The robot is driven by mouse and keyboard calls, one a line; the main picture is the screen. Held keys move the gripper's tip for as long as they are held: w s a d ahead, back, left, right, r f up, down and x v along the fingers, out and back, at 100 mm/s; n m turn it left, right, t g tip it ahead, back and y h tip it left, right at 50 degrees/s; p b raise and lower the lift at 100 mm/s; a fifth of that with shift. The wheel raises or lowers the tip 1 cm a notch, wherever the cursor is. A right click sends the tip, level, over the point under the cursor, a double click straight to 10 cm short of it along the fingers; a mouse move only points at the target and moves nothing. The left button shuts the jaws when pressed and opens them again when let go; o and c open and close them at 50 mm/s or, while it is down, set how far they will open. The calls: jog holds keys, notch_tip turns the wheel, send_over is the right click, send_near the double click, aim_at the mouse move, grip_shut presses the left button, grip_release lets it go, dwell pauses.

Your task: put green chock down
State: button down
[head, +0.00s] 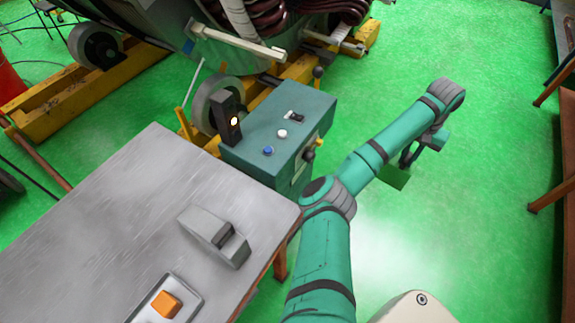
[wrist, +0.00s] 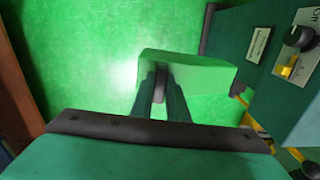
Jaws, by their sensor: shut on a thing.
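The green chock (wrist: 190,72) is a bright green block in the wrist view, held at the tips of my gripper (wrist: 160,95). The two fingers are shut on it. In the head view my gripper (head: 405,158) hangs at the end of my arm at the right, and the chock (head: 396,177) shows below it as a darker green piece. The chock is in the air above the green floor, to the right of the control box. Its gap to the floor is hard to judge.
The teal control box (head: 275,140) with knobs and a lit indicator stands left of my arm. A grey table (head: 110,210) bears a grey block (head: 215,236) and a tray (head: 140,312) with an orange block (head: 165,305). Yellow rails and wheels lie behind. Open floor (head: 480,220) is at right.

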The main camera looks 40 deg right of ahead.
jog(key=w+a+r, duration=0.3)
jog(key=w+r, duration=0.2)
jog(key=r, duration=0.2)
jog(key=w+a+r, duration=0.3)
jog(key=w+r, duration=0.2)
jog(key=r, duration=0.2)
jog(key=w+a+r, duration=0.4)
jog(key=a+r, duration=0.2)
jog(key=a, duration=0.4)
jog(key=a+r, duration=0.1)
jog(key=a, duration=3)
notch_tip(320, 180, down, 10)
jog(key=shift+s+a+n, duration=0.2)
jog(key=shift+s+n, duration=0.15)
jog(key=shift+n, duration=0.05)
jog(key=shift+f, duration=0.1)
